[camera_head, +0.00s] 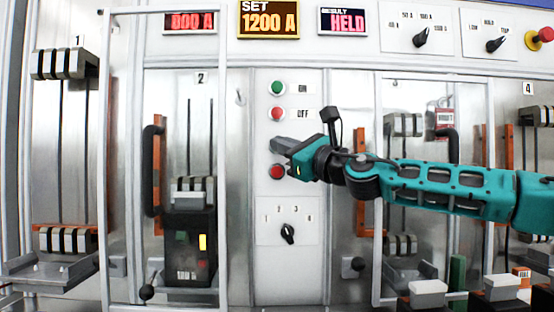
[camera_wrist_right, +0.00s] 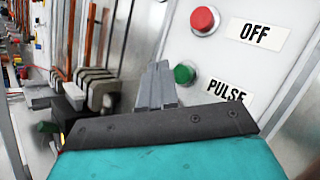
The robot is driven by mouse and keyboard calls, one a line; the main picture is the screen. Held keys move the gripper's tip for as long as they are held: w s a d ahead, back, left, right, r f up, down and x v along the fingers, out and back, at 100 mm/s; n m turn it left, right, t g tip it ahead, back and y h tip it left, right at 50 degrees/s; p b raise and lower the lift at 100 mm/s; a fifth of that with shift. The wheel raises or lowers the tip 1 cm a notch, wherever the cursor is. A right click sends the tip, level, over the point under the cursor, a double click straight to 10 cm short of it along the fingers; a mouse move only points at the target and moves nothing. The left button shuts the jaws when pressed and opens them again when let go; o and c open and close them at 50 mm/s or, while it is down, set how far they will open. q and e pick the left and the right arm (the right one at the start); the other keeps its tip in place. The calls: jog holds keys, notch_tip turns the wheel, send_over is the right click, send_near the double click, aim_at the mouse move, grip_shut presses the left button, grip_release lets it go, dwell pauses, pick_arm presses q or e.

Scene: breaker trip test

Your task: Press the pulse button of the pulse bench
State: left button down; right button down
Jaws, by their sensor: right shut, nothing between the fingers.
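The pulse button (camera_wrist_right: 184,73) is green and sits left of its PULSE label in the right wrist view, below the red OFF button (camera_wrist_right: 204,20). My right gripper (camera_wrist_right: 158,72) is shut and empty, its fingertips just left of the green button in that view. I cannot tell whether they touch it. In the head view my right gripper (camera_head: 276,144) is in front of the bench's middle panel (camera_head: 260,230), covering the spot between the OFF button (camera_head: 278,113) and a lower red button (camera_head: 277,172). The pulse button is hidden there. My left gripper is out of view.
A green ON button (camera_head: 278,88) is above OFF, and a rotary selector (camera_head: 288,233) is below. Displays above read 000 A, SET 1200 A (camera_head: 269,19) and HELD (camera_head: 345,21). A breaker (camera_head: 189,240) stands in bay 2, left of the panel, behind a frame with a dark handle (camera_head: 152,170).

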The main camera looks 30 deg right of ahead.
pick_arm(q)
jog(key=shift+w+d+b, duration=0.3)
jog(key=shift+b, duration=0.15)
pick_arm(e)
jog(key=shift+w+d, duration=0.35)
jog(key=shift+w, duration=0.25)
pick_arm(q)
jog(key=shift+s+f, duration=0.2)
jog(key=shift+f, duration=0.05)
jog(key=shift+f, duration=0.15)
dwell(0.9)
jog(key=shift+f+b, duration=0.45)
jog(key=shift+b, duration=0.2)
pick_arm(e)
jog(key=shift+w+d, duration=0.25)
jog(key=shift+w, duration=0.15)
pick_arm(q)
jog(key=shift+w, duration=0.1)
